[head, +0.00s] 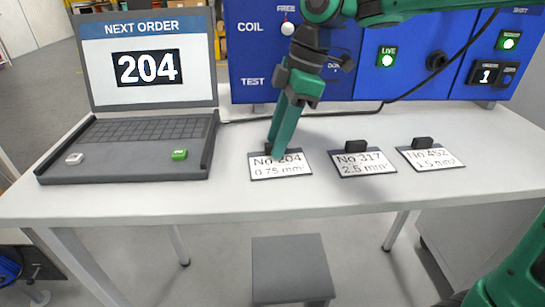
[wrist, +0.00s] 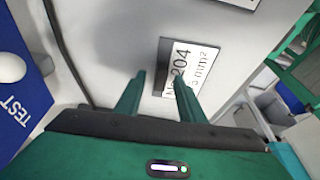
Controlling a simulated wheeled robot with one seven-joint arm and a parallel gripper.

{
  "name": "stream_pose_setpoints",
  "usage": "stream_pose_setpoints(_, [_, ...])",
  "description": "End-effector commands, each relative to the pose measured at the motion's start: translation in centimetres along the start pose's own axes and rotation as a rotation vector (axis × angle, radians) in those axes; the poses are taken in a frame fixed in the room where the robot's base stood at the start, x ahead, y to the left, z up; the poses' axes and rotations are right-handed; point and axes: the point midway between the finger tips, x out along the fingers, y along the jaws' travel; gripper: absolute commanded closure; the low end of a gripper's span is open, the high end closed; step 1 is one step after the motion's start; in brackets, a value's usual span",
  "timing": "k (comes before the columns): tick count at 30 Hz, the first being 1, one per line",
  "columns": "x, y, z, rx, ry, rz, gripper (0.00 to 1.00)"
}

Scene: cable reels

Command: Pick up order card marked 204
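The order card marked 204 (head: 280,168) lies on the white table (head: 215,199), left of two other cards. It reads "No 204, 0.75 mm²". My gripper (head: 274,150) points down at its back edge, and its fingers partly cover the black tab there. In the wrist view the two green fingers (wrist: 160,78) are apart, with the 204 card (wrist: 197,62) just beyond them. One finger overlaps the card's print; the other is off to its side. I cannot tell whether the fingers touch the card or tab.
Cards 317 (head: 363,164) and 452 (head: 430,157), each with a black tab, lie to the right. A laptop (head: 150,60) showing "NEXT ORDER 204" stands on the left. A blue test panel (head: 255,65) stands behind, with a black cable along the table. A grey stool (head: 291,265) stands in front.

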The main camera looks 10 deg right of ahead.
Motion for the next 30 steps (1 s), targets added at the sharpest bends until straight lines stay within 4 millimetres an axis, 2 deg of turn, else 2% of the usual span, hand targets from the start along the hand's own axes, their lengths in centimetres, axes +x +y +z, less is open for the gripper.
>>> stream_pose_setpoints(6, [0.0, 0.0, 0.0, 0.0, 0.0, 0.0, 0.66])
stream_pose_setpoints(10, [0.0, 0.0, 0.0, 0.0, 0.0, 0.0, 0.98])
stream_pose_setpoints(11, [0.0, 0.0, 0.0, 0.0, 0.0, 0.0, 1.0])
stream_pose_setpoints(23, [-0.2, 0.1, -0.1, 0.001, 0.001, 0.001, 1.0])
stream_pose_setpoints(30, [-2.6, 0.1, -0.8, 0.0, 0.002, 0.004, 1.0])
